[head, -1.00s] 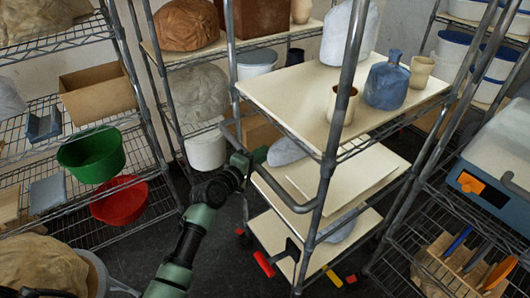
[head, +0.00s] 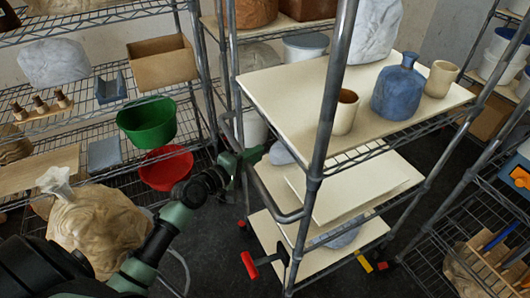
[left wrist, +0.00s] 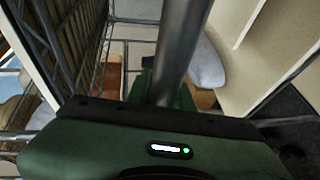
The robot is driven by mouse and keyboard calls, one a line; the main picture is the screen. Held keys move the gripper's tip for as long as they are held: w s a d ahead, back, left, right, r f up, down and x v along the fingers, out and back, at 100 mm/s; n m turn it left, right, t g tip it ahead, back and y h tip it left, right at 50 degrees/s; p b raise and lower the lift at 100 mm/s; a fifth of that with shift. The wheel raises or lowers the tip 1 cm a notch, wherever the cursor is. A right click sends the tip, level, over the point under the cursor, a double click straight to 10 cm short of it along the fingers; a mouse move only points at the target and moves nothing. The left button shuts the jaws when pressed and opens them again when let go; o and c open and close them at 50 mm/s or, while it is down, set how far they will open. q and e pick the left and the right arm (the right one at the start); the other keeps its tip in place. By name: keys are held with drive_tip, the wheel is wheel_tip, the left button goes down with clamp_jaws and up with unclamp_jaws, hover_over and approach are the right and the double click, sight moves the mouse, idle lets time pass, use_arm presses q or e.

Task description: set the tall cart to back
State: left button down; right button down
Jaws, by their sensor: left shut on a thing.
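The tall cart (head: 285,92) stands in the middle of the head view, with grey metal posts and several pale shelves. A blue jug (head: 398,92), two beige cups and a pale wrapped lump sit on its top shelf. My left gripper (head: 249,157) is shut on the cart's grey side handle (head: 270,197), at its left side. In the left wrist view the grey tube (left wrist: 180,45) runs between the fingers; the fingertips are mostly hidden. Red and yellow levers show at the cart's base. My right gripper is not in view.
A wire rack at left holds a green bowl (head: 147,122), a red bowl (head: 168,167) and a cardboard box (head: 162,62). A wrapped clay lump (head: 95,220) is at lower left. Another rack stands at right, with dark bare floor (head: 400,235) between it and the cart.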

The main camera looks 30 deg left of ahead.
use_arm(q)
drive_tip(key=shift+a+r, duration=0.15)
drive_tip(key=shift+a, duration=0.15)
drive_tip(key=shift+s+a, duration=0.15)
drive_tip(key=shift+s, duration=0.1)
drive_tip(key=c, duration=1.6)
unclamp_jaws()
drive_tip(key=o, duration=0.3)
drive_tip(key=shift+s+a, duration=0.2)
drive_tip(key=shift+s, duration=0.1)
drive_tip(key=shift+o, duration=0.2)
drive_tip(key=shift+s, duration=0.45)
drive_tip(key=b+v, duration=0.1)
drive_tip(key=v, duration=0.6)
drive_tip(key=shift+s+a+b, duration=0.2)
drive_tip(key=shift+b, duration=0.1)
